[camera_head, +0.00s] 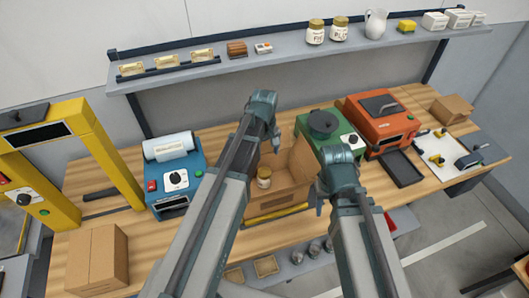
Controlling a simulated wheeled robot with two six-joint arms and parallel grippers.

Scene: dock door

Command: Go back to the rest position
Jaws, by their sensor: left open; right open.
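My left gripper (275,145) is open and hangs over the back left part of an open cardboard box (287,189). My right gripper (319,207) is open at the box's right front corner; I cannot tell if it touches the box. Both grippers look empty. A small jar with a light lid (264,178) stands inside the box, below my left gripper and apart from it. My arms hide parts of the bench and some of the box.
A blue machine (178,172) stands left of the box. A green machine (326,135) and an orange machine (382,121) stand to its right. A yellow frame (103,155) and a closed carton (97,259) are at left. A loaded shelf (290,47) runs behind.

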